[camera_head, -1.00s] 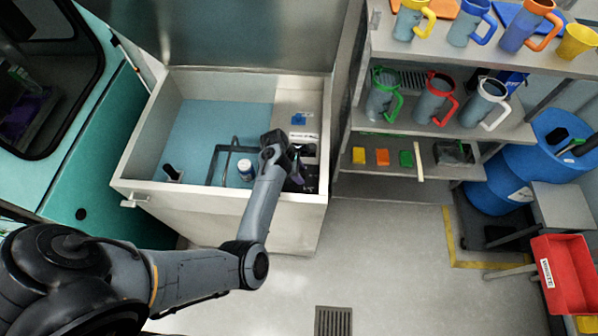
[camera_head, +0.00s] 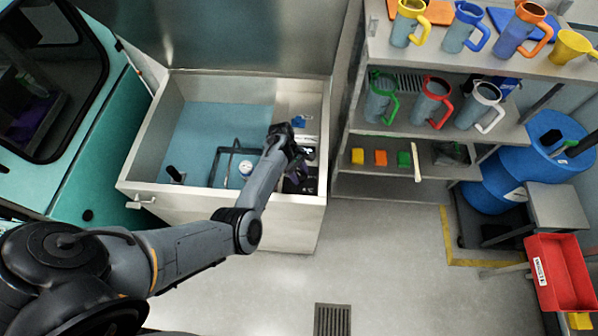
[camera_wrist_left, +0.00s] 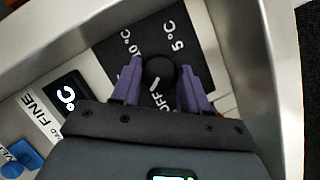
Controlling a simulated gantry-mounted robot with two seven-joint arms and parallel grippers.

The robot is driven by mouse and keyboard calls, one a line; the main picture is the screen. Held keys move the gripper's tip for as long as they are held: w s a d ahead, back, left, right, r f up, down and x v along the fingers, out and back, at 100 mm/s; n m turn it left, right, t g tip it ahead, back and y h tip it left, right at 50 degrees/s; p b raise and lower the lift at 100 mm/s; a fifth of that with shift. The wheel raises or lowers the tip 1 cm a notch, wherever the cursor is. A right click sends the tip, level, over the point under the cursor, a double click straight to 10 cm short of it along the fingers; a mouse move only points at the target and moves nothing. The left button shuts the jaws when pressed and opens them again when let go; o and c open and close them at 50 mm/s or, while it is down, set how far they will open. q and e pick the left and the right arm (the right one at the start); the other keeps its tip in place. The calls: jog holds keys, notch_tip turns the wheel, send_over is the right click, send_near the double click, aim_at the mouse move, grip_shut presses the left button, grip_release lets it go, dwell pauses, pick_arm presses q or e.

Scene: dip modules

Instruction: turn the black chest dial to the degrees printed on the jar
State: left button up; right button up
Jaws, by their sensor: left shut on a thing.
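The black dial (camera_wrist_left: 160,70) is round and sits on a black panel on the chest's right ledge. The panel is printed OFF, 5°C and 10°C. A white mark on the dial lies on the side toward OFF. My left gripper (camera_wrist_left: 159,77) has its purple fingers on both sides of the dial, shut on it. In the head view my left gripper (camera_head: 298,168) is over the chest's right ledge and hides the dial. The jar (camera_head: 245,168) stands inside the chest, left of my arm and partly hidden by it. Its print is too small to read. The right gripper is out of view.
The open chest (camera_head: 143,150) has a raised lid behind it. A blue piece (camera_head: 299,121) sits on its ledge, and a dark upright handle (camera_head: 175,174) stands inside at left. Shelves with mugs are at right, with a red bin (camera_head: 560,272) lower right. The floor in front is clear.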

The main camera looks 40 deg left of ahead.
pick_arm(q)
jog(key=m+g, duration=0.1)
jog(key=m, duration=0.2)
jog(key=shift+w, duration=0.1)
jog(key=m+g, duration=0.1)
jog(key=m, duration=0.1)
jog(key=shift+w+m+y, duration=0.1)
jog(key=shift+m+y, duration=0.2)
jog(key=shift+m, duration=0.1)
jog(key=m+g, duration=0.1)
jog(key=m, duration=0.2)
jog(key=m+g+y, duration=0.1)
jog(key=m, duration=0.2)
jog(key=shift+w+d+y+b, duration=0.1)
jog(key=shift+y+b, duration=0.2)
jog(key=shift+b, duration=0.1)
jog(key=m, duration=0.2)
jog(key=m+y, duration=0.1)
jog(key=m, duration=0.1)
jog(key=shift+d+m+g+y, duration=0.1)
jog(key=shift+m+g+y, duration=0.2)
jog(key=shift+m+g, duration=0.1)
jog(key=shift+d+m+y, duration=0.1)
jog(key=shift+m+y, duration=0.8)
jog(key=shift+m, duration=1.2)
jog(key=o, duration=1)
